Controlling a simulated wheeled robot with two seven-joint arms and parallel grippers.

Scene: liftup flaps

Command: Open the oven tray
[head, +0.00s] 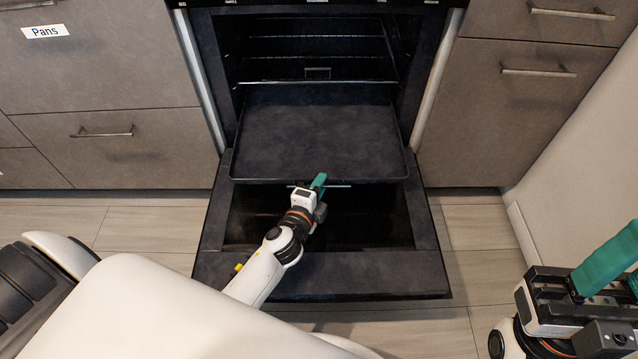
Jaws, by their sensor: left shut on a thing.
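The oven tray (320,132) is a dark, flat tray that stands out of the oven cavity, above the lowered door. A thin silver bar (340,186) shows at its front edge. My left gripper (319,182), with teal fingers, is at the middle of that front edge, shut on the tray's bar. The exact contact is partly hidden by the gripper itself. My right gripper (606,262) is at the lower right, well away from the tray. Its teal finger runs out of the picture, so its opening cannot be judged.
The oven door (330,275) lies folded down in front, under the tray. Wire racks (315,45) sit inside the oven above the tray. Closed drawers (105,136) flank the oven on both sides. A white wall (585,150) stands at the right. Floor is clear beside the door.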

